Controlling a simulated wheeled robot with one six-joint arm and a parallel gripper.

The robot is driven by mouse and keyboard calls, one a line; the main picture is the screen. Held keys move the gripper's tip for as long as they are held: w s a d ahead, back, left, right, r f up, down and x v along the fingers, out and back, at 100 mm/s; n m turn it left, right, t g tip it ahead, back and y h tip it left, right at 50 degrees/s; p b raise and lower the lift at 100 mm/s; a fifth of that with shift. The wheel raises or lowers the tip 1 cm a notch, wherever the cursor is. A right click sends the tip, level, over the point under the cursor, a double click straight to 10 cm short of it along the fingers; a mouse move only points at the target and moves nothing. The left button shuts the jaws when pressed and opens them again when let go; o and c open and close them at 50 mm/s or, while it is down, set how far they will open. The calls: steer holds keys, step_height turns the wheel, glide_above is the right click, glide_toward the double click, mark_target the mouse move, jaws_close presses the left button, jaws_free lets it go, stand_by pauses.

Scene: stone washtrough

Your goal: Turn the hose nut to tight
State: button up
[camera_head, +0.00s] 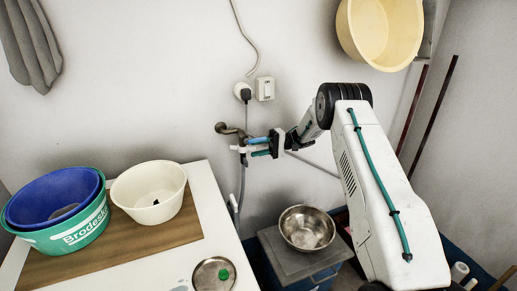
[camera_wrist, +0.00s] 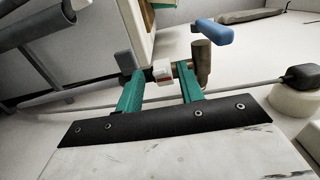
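The brown wall tap (camera_head: 228,130) has a blue lever and a small white fitting (camera_head: 240,149), which looks like the hose nut, with a grey hose running down below it. My gripper (camera_head: 259,147) reaches in from the right at the tap. In the wrist view, my gripper's teal fingers (camera_wrist: 158,74) are apart, with a small white and red piece (camera_wrist: 162,75), likely the nut, between their tips. Gaps show on both sides of it. Whether the fingers fully straddle it in depth, I cannot tell. The tap body (camera_wrist: 203,62) and blue lever (camera_wrist: 213,32) are beside the right finger.
A plug and switch (camera_head: 264,88) are on the wall above the tap. A white table (camera_head: 214,210) at left carries a green tub (camera_head: 75,240), a blue bowl and a cream bowl (camera_head: 148,192). A metal bowl (camera_head: 307,228) stands below my arm. A yellow basin (camera_head: 380,30) hangs upper right.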

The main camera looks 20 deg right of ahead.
steer(key=shift+d, duration=0.1)
steer(key=d, duration=0.7)
steer(key=shift+d, duration=0.3)
steer(key=shift+a, duration=0.1)
